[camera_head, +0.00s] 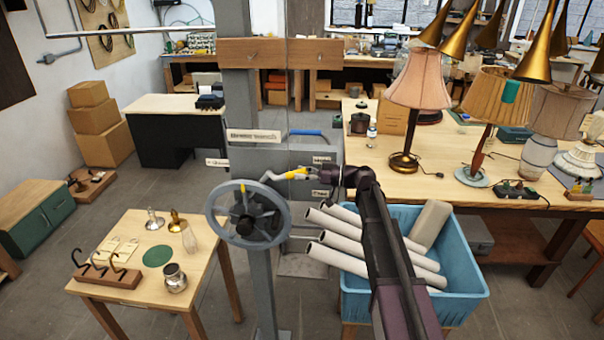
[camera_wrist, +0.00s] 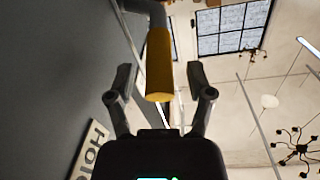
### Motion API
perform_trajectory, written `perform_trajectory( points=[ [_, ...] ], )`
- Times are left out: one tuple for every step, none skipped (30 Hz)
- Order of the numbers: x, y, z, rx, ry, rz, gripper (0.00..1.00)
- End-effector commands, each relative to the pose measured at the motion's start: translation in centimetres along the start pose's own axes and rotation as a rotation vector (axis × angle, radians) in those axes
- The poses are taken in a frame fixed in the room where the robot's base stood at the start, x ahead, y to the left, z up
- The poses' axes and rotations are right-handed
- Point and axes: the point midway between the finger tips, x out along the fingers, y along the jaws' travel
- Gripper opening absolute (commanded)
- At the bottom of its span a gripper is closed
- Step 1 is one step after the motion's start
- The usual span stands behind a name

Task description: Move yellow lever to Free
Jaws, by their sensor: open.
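In the wrist view the yellow grip (camera_wrist: 159,70) hangs between the two dark fingers of my gripper (camera_wrist: 159,78). The fingers are open, with a gap on each side of the grip. In the head view my gripper (camera_head: 308,174) is at the lever's right end. A white label (camera_wrist: 90,150), partly cut off, shows beside the lever. Small labels (camera_head: 321,160) (camera_head: 320,193) sit above and below the lever's end; their text is hard to read.
A grey handwheel (camera_head: 248,212) stands just left of the lever. A blue bin (camera_head: 465,290) with white tubes (camera_head: 350,262) is below my arm. A workbench with lamps (camera_head: 418,85) is at right. A small wooden table (camera_head: 135,225) is at left.

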Motion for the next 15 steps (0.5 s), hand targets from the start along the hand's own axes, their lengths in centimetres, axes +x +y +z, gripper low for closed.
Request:
perform_trajectory(
  points=[
    [-0.01,0.00,0.00,0.000,0.000,0.000,0.68],
    [-0.02,0.00,0.00,0.000,0.000,0.000,0.68],
    [-0.02,0.00,0.00,0.000,0.000,0.000,0.68],
    [-0.02,0.00,0.00,0.000,0.000,0.000,0.59],
    [-0.03,0.00,0.00,0.000,0.000,0.000,0.50],
    [-0.03,0.00,0.00,0.000,0.000,0.000,0.38],
    [-0.03,0.00,0.00,0.000,0.000,0.000,0.29],
    [-0.03,0.00,0.00,0.000,0.000,0.000,0.20],
    [-0.03,0.00,0.00,0.000,0.000,0.000,0.09],
    [-0.10,0.02,-0.01,0.000,0.000,0.001,0.00],
    [-0.12,0.03,-0.01,0.000,0.000,0.001,0.00],
    [-0.13,0.04,-0.01,0.000,0.000,0.001,0.00],
    [-0.13,0.04,-0.01,0.000,0.000,0.001,0.00],
    [-0.14,0.03,-0.01,0.000,0.000,0.001,0.00],
    [-0.13,0.03,0.00,0.000,0.000,0.001,0.00]
  ],
)
